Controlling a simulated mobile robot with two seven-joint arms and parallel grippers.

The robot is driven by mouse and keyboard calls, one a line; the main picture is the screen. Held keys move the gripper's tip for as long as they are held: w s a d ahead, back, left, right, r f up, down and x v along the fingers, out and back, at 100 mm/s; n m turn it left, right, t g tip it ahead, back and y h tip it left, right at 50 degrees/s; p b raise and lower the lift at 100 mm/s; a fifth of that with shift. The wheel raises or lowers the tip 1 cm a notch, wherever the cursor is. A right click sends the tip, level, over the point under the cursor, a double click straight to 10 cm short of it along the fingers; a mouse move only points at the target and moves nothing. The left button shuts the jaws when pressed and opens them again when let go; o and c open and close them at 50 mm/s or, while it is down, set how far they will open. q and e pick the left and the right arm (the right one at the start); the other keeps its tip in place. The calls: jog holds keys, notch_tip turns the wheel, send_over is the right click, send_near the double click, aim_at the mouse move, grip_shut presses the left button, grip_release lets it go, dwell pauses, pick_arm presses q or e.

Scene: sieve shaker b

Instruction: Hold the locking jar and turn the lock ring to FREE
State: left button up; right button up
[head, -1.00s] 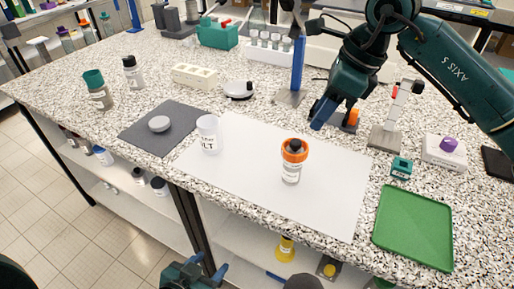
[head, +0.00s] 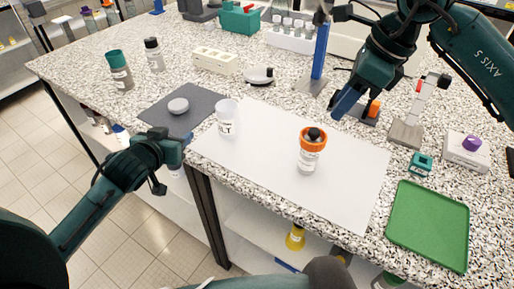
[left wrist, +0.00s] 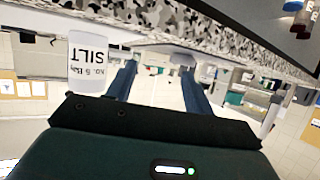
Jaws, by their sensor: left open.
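The locking jar (head: 308,160) stands upright on the white sheet, with a white label, an orange lock ring (head: 313,138) and a black top. I cannot read any lock marking on the ring. My left gripper (head: 184,146) is at the bench's front edge, left of the jar and well apart from it. Its two fingers are spread and empty in the left wrist view (left wrist: 158,85). My right gripper (head: 343,106) is above the bench behind the jar, touching nothing I can make out; its finger gap is not clear.
A white SILT cup (head: 228,117) stands between my left gripper and the jar; it also shows in the left wrist view (left wrist: 88,62). A grey mat (head: 200,118) holds a round lid. A green tray (head: 430,225) lies right. The white sheet (head: 260,160) is clear around the jar.

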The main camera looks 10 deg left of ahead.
aim_at(302, 156)
pick_arm(q)
jog(key=d+m+h, duration=0.2)
jog(key=d, duration=0.2)
jog(key=d+r+m+g+h, duration=0.1)
jog(key=d+m+h, duration=0.1)
jog(key=d, duration=0.2)
jog(key=w+d+r+m+h, duration=0.1)
jog(key=d+m+h, duration=0.1)
jog(key=d+h, duration=0.1)
jog(key=shift+d+r+g, duration=0.2)
jog(key=shift+d+g, duration=0.2)
jog(key=shift+d, duration=0.4)
jog(key=s+d+m+g+h, duration=0.1)
jog(key=d+m, duration=0.1)
jog(key=d, duration=0.1)
jog(key=s+d+r+m+g+h, duration=0.1)
jog(key=s+d+m+g+h, duration=0.1)
jog(key=s+d+r+m+g+h, duration=0.1)
jog(key=d+m+h, duration=0.1)
jog(key=d, duration=0.1)
jog(key=shift+s+d+r, duration=0.2)
jog(key=shift+d+r, duration=0.05)
jog(key=shift+d, duration=0.1)
jog(key=shift+s+d+r+m+g+h, duration=0.25)
jog(key=shift+s+d+m+g+h, duration=0.25)
jog(key=shift+g, duration=0.3)
jog(key=x, duration=1.3)
